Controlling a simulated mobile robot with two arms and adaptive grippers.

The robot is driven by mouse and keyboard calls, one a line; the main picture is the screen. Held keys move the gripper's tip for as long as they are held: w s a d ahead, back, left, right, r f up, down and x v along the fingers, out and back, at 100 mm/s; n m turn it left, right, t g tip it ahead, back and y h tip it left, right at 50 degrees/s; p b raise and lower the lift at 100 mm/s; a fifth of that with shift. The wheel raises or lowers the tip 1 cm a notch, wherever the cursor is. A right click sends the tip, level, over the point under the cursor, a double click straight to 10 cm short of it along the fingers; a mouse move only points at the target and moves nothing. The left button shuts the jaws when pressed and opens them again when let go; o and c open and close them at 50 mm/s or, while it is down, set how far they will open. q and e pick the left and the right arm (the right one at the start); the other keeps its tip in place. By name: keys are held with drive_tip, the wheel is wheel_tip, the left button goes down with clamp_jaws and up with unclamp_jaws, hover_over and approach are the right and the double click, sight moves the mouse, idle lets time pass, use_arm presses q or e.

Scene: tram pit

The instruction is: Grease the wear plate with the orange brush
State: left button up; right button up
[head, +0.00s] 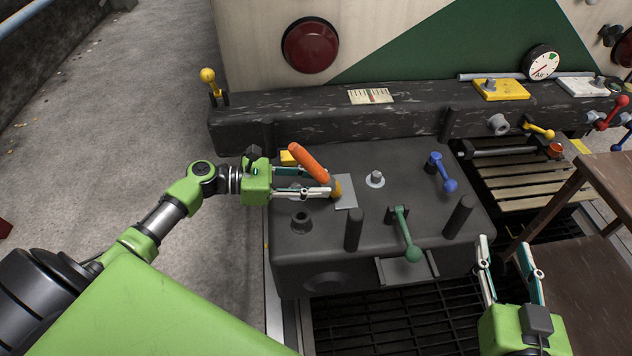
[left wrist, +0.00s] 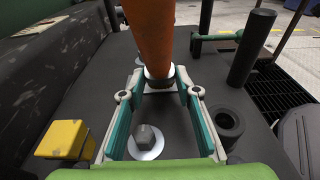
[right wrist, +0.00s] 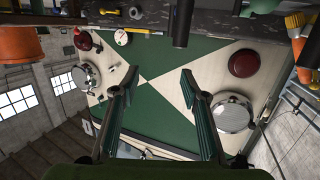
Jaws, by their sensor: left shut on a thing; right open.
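The orange brush (head: 310,164) is tilted, its handle up and its tan lower end (head: 337,189) over the light grey wear plate (head: 347,194) on the dark machine top. I cannot tell whether the bristles touch the plate. My left gripper (head: 329,182) is shut on the brush near the bottom of the handle. In the left wrist view the orange handle (left wrist: 152,35) stands between the fingertips (left wrist: 158,86) and hides most of what is behind it. My right gripper (head: 504,243) is open and empty at the front right; its spread fingers also show in the right wrist view (right wrist: 158,75).
Around the plate are a bolt on a washer (head: 376,178), dark posts (head: 354,230), a blue lever (head: 442,172), a green lever (head: 405,234) and a yellow block (head: 289,158). A brown table (head: 600,225) stands right of my right gripper. A grating (head: 400,320) lies in front.

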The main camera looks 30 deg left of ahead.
sight(335, 182)
use_arm(q)
drive_tip(key=shift+w+d, duration=0.1)
drive_tip(key=shift+w+d+r+p, duration=0.1)
drive_tip(key=shift+w+d+p, duration=0.4)
drive_tip(key=shift+d, duration=0.4)
drive_tip(key=shift+r+p+x, duration=0.1)
drive_tip(key=shift+p+x, duration=0.1)
drive_tip(key=shift+x, duration=0.45)
drive_tip(key=shift+r+p+x, duration=0.15)
drive_tip(key=shift+x, duration=0.5)
use_arm(e)
drive_tip(key=s+d+f+g+h, duration=0.1)
drive_tip(key=s+d+f+g, duration=0.1)
drive_tip(key=f, duration=0.5)
drive_tip(key=shift+s+f+g, duration=0.35)
drive_tip(key=shift+s+g, duration=0.45)
drive_tip(key=shift+g, duration=0.4)
use_arm(q)
drive_tip(key=shift+f, duration=0.3)
use_arm(e)
drive_tip(key=shift+w+a+r+t, duration=0.2)
drive_tip(key=shift+w+r+t, duration=0.1)
drive_tip(key=shift+r, duration=0.05)
drive_tip(key=shift+w+r, duration=0.15)
drive_tip(key=shift+r, duration=0.15)
use_arm(q)
drive_tip(key=shift+a, duration=0.1)
